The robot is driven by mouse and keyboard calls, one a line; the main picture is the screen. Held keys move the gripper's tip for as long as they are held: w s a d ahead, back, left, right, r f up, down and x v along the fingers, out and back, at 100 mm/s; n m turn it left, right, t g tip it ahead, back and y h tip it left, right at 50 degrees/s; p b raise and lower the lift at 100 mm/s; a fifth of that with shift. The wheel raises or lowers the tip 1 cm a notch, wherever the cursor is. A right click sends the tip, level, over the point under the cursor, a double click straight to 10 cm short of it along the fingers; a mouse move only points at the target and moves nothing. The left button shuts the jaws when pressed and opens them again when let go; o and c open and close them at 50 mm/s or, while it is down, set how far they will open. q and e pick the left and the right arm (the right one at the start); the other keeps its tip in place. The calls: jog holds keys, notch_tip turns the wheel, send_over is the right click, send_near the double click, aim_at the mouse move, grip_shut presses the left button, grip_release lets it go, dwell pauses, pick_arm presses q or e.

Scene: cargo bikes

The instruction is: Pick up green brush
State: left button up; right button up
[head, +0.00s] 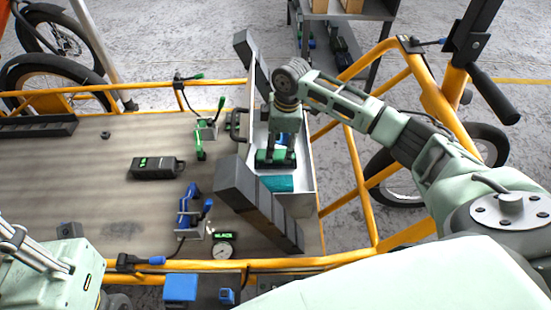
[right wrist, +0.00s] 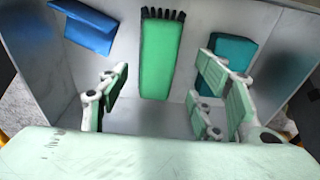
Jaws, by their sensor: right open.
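The green brush (right wrist: 161,58) lies in a grey metal bin, its black bristles pointing to the top of the right wrist view. My right gripper (right wrist: 165,105) is open and empty, with its fingers on either side of the brush, apart from it. In the head view my right gripper (head: 276,157) reaches down into the bin (head: 308,170) and hides most of the brush. Part of my left arm shows at the lower left of the head view; its gripper cannot be made out.
A teal block (right wrist: 226,62) lies right of the brush, close to the right fingers. A blue item (right wrist: 84,27) lies at the left. Bin walls stand close around. Dark grey flaps (head: 258,205) flank the bin, and a yellow rail (head: 360,185) runs right of it.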

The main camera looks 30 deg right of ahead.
aim_at(276, 153)
jog(key=f, duration=0.1)
jog(key=f+b, duration=0.2)
jog(key=f, duration=0.1)
jog(key=shift+w+a+f, duration=0.1)
jog(key=shift+w+a, duration=0.1)
jog(key=shift+w, duration=0.05)
jog(key=c, duration=1.3)
jog(key=shift+o, duration=0.2)
jog(key=shift+r, duration=0.25)
